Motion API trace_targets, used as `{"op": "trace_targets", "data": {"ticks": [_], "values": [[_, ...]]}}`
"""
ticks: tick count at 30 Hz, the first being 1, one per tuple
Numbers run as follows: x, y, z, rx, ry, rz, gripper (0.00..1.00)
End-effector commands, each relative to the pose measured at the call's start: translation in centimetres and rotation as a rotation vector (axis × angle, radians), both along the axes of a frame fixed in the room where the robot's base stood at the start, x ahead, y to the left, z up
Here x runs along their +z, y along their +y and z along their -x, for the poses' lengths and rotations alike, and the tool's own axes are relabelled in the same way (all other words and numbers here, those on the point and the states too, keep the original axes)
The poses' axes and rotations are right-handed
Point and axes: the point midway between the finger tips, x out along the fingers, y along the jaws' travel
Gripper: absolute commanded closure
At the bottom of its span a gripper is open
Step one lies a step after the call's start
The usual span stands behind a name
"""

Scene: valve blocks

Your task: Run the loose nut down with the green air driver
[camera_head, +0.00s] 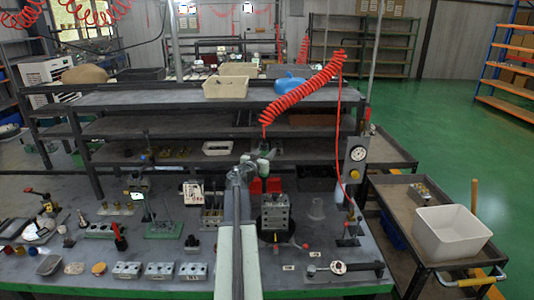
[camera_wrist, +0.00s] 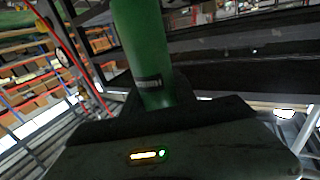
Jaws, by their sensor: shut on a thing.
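The green air driver (camera_head: 263,165) is at the end of my arm, below the lower end of a coiled red hose (camera_head: 300,95). In the wrist view the driver is a green cylinder with a dark band (camera_wrist: 140,45), close in front of the camera. My gripper (camera_head: 248,168) is shut on it, above the bench and near the lowest rack shelf. A grey valve block (camera_head: 275,215) stands on a dark round fixture just right of my arm, below the driver. I cannot make out the loose nut; the driver's tip is also hard to see.
A red bin (camera_head: 266,186) sits behind the valve block. A torque wrench (camera_head: 340,268) lies in front. Several blocks and small parts crowd the bench left of my arm.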

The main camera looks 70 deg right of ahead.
Motion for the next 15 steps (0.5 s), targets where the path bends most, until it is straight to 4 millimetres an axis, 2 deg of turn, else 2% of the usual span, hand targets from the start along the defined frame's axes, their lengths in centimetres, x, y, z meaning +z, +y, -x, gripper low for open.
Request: {"op": "trace_targets", "data": {"ticks": [6,15], "values": [[3.2,0.0,0.0,0.0,0.001,0.001,1.0],[6.9,0.0,0.0,0.0,0.001,0.001,1.0]]}}
